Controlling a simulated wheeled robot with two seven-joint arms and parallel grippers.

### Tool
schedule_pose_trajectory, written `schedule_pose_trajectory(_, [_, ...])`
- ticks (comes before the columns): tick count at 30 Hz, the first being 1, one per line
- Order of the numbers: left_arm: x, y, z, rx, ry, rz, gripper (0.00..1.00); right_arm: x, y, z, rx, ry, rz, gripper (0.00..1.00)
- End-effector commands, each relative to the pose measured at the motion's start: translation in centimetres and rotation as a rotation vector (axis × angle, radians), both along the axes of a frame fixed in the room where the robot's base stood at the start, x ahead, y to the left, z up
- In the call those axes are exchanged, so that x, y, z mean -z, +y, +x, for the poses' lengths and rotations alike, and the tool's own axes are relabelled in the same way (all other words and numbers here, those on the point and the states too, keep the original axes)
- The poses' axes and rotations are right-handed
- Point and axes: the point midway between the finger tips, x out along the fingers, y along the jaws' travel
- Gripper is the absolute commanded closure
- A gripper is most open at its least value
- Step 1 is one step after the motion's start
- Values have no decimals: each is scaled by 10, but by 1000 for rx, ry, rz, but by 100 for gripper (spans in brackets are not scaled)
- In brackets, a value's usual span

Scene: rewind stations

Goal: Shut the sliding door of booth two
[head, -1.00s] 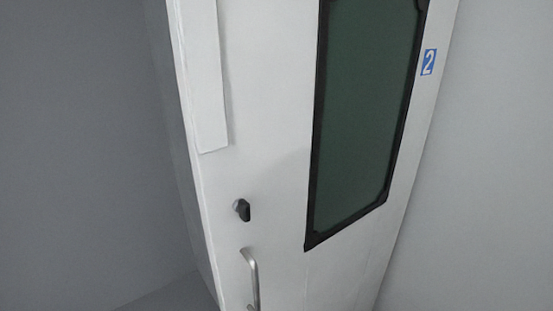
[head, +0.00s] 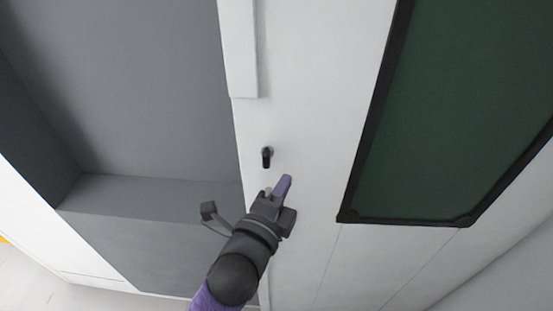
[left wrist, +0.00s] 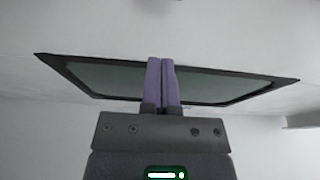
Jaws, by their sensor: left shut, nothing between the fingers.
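The white sliding door (head: 310,120) fills the middle and right of the head view. It has a dark green window (head: 450,120) in a black frame, which also shows in the left wrist view (left wrist: 110,77). A black latch knob (head: 267,158) sits near the door's left edge. Left of that edge the booth is open. My left gripper (head: 285,184) is in front of the door, just below the knob, its purple fingers together and empty. The same fingers show in the left wrist view (left wrist: 160,62). My right gripper is out of view.
Through the opening I see the grey booth interior (head: 130,80) with a grey ledge (head: 150,195) at the back. A white wall (head: 40,220) edges the opening at lower left, with pale floor (head: 40,290) beyond it.

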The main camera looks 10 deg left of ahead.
Motion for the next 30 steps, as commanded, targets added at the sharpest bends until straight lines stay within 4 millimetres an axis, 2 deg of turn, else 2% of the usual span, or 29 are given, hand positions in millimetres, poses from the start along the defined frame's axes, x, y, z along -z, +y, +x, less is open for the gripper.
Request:
schedule_pose_trajectory(3, [-2,-7,26,0,-1,0,100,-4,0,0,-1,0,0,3])
schedule_pose_trajectory(8, [-1,-16,59,1,1,-2,100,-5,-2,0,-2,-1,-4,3])
schedule_pose_trajectory(10, [-3,1,55,-1,2,4,100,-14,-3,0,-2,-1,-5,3])
schedule_pose_trajectory(15, [-1,20,53,0,3,2,100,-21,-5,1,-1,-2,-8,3])
schedule_pose_trajectory(30, [0,27,52,1,2,0,100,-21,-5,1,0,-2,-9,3])
